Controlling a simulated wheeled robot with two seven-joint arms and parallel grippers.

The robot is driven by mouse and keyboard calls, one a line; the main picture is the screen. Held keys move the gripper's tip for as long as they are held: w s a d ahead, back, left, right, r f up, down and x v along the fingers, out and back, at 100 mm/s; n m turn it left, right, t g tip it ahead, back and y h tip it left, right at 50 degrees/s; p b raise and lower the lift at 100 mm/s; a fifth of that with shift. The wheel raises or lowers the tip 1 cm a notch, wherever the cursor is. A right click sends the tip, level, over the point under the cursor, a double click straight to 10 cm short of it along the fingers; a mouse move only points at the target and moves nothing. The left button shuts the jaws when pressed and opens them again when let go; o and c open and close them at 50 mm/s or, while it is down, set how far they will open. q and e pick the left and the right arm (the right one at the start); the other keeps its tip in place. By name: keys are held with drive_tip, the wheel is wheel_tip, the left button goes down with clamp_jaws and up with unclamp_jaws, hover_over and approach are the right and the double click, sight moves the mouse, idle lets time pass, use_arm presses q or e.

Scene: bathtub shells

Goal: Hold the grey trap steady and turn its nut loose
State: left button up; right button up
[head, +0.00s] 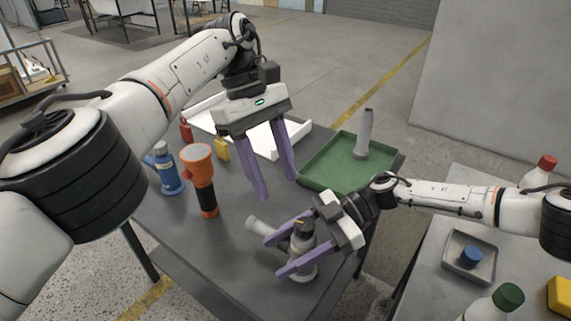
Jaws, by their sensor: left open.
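The grey trap (303,269) stands on the dark table near its front right. Its dark top (303,228) carries a small yellow mark, and a grey pipe stub (261,227) sticks out to the left. My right gripper (272,259) reaches in from the right with one purple finger on each side of the trap. I cannot tell whether both fingers touch it. My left gripper (278,190) is open and empty, pointing down above the table, behind and above the trap. The fingers hide part of the trap's body.
An orange and black flashlight (198,168), a blue bottle (166,172) and yellow and red padlock-like items stand at left. A white tray (295,130) lies behind. A green tray (330,178) holds a grey tapered piece (364,135). A second table with bottles stands at right.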

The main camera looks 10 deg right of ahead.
sight(316, 233)
drive_tip(key=shift+o, duration=0.6)
drive_tip(key=v, duration=0.8)
